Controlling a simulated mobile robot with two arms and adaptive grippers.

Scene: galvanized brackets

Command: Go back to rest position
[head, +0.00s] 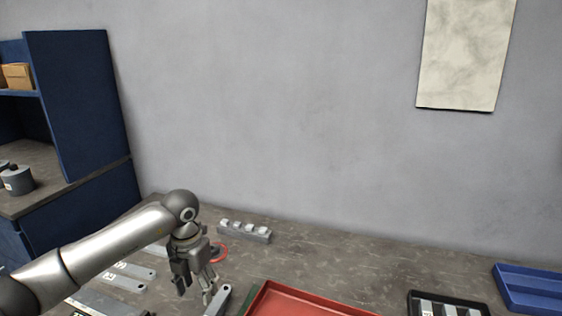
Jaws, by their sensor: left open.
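My left gripper (197,289) is open and points down over the left part of the workbench (330,258). Nothing shows between its fingers. A grey metal bracket (218,302) lies just right of the fingertips, partly cut off by the bottom edge. Flat galvanized brackets (130,271) with pale labels lie left of the gripper, partly behind my left arm. My right gripper is not in view.
A red ring (222,252) and a grey block with several pale tops (245,231) lie behind the gripper. A red tray (300,296), a black tray (413,297) and a blue tray (530,284) stand to the right. A blue shelf unit (75,100) stands at left.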

